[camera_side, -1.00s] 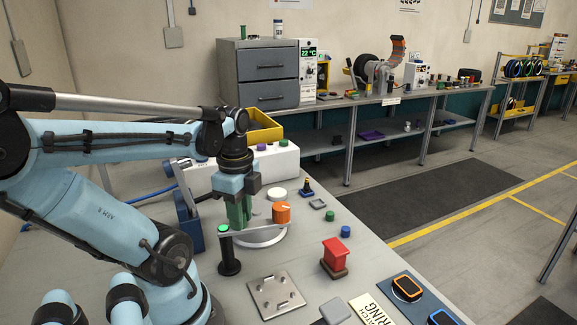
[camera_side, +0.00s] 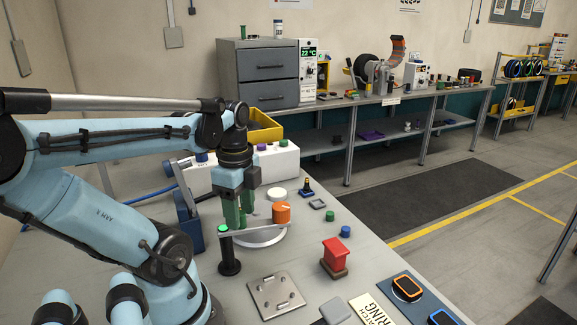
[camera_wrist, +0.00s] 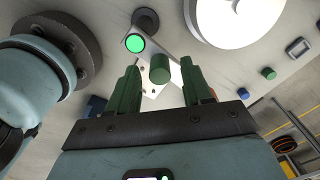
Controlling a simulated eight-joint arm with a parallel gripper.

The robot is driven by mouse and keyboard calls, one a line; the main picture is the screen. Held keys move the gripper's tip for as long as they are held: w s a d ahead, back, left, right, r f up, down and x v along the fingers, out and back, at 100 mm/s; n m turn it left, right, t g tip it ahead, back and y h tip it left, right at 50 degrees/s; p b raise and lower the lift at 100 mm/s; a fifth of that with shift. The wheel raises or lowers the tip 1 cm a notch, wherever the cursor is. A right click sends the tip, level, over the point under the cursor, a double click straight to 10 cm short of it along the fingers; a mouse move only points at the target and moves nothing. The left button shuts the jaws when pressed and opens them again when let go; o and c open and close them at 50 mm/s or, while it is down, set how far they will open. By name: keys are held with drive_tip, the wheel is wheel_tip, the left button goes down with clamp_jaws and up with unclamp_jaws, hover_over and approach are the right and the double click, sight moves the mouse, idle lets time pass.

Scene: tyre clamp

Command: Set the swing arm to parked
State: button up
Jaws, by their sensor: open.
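The swing arm (camera_side: 262,229) is a flat pale bar. One end, with a lit green cap (camera_side: 223,229), sits over a black post (camera_side: 229,256); the bar runs right toward an orange knob (camera_side: 281,213). A green peg (camera_wrist: 160,68) stands on the bar in the wrist view, and the green cap (camera_wrist: 135,43) shows beyond it. My gripper (camera_side: 239,222) is open, its green fingers pointing down just above the bar. In the wrist view the fingers lie to the left and right of the peg with gaps, apparently not touching it. The bar's far part is partly hidden by my gripper there.
A steel plate with pegs (camera_side: 276,294) and a red block (camera_side: 336,254) stand in front and to the right. A white box (camera_side: 278,166) and yellow bin (camera_side: 264,127) stand behind. Small green and blue buttons are to the right.

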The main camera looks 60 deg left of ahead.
wheel_tip(320, 180, up, 11)
idle(0.5)
drive_tip(key=w+d+f+n+t, duration=0.7)
drive_tip(key=w+d+f+n, duration=0.2)
drive_tip(key=w+d, duration=0.4)
drive_tip(key=shift+f+n, duration=0.3)
drive_tip(key=shift+f, duration=0.1)
